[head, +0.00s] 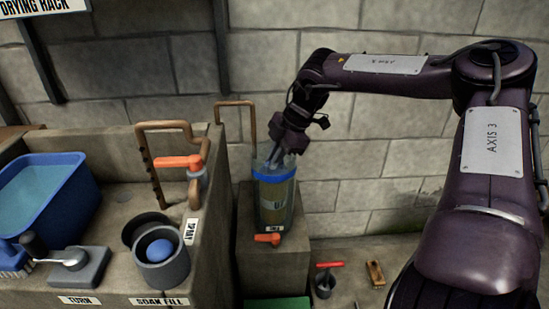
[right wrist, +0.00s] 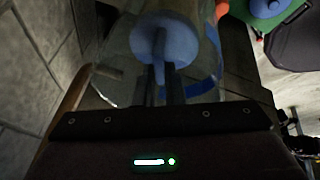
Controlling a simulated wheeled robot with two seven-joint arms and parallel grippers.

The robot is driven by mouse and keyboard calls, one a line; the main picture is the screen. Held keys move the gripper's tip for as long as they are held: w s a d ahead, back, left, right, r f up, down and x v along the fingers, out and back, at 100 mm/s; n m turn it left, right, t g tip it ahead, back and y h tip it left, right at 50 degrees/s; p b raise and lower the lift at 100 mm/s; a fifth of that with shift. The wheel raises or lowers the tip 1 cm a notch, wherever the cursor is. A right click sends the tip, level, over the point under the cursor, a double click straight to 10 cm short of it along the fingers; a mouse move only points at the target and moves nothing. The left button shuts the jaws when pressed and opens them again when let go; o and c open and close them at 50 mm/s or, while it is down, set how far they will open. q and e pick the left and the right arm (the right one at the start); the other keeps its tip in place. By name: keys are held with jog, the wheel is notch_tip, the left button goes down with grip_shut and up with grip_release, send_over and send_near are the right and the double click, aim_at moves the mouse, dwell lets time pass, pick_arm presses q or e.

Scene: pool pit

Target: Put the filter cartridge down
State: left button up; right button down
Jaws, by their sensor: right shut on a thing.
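The filter cartridge shows as a yellowish cylinder (head: 278,200) inside a clear housing with a blue ring (head: 273,176). The housing stands upright on a concrete block at centre. My right gripper (head: 277,155) points down over the housing's mouth. In the right wrist view its two fingers (right wrist: 162,82) are shut on the stem of the cartridge's blue-grey round top (right wrist: 165,40). The clear wall and blue ring (right wrist: 213,45) curve around that top. Whether the cartridge rests on the housing's floor is hidden. My left gripper is out of view.
A concrete sink unit with a blue tub (head: 42,200), a copper pipe with an orange lever (head: 178,162) and a grey cup holding a blue ball (head: 159,250) stands left. A red-handled valve (head: 328,266) and a wooden brush (head: 375,273) sit low right. A block wall is behind.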

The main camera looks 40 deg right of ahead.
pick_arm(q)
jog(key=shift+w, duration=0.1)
pick_arm(e)
jog(key=shift+f, duration=0.1)
jog(key=c, duration=1.9)
grip_release()
jog(key=shift+c, duration=0.2)
jog(key=o, duration=0.4)
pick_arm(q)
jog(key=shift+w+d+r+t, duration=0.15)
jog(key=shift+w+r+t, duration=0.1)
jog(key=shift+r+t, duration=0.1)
pick_arm(e)
jog(key=shift+r, duration=0.5)
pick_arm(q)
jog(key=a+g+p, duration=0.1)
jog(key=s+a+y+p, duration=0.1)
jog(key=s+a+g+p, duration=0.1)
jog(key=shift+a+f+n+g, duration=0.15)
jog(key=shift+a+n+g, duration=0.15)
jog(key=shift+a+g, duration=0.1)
pick_arm(e)
jog(key=v, duration=1.1)
jog(key=shift+s+d+r, duration=0.1)
jog(key=shift+s+r, duration=0.05)
jog(key=shift+r, duration=0.05)
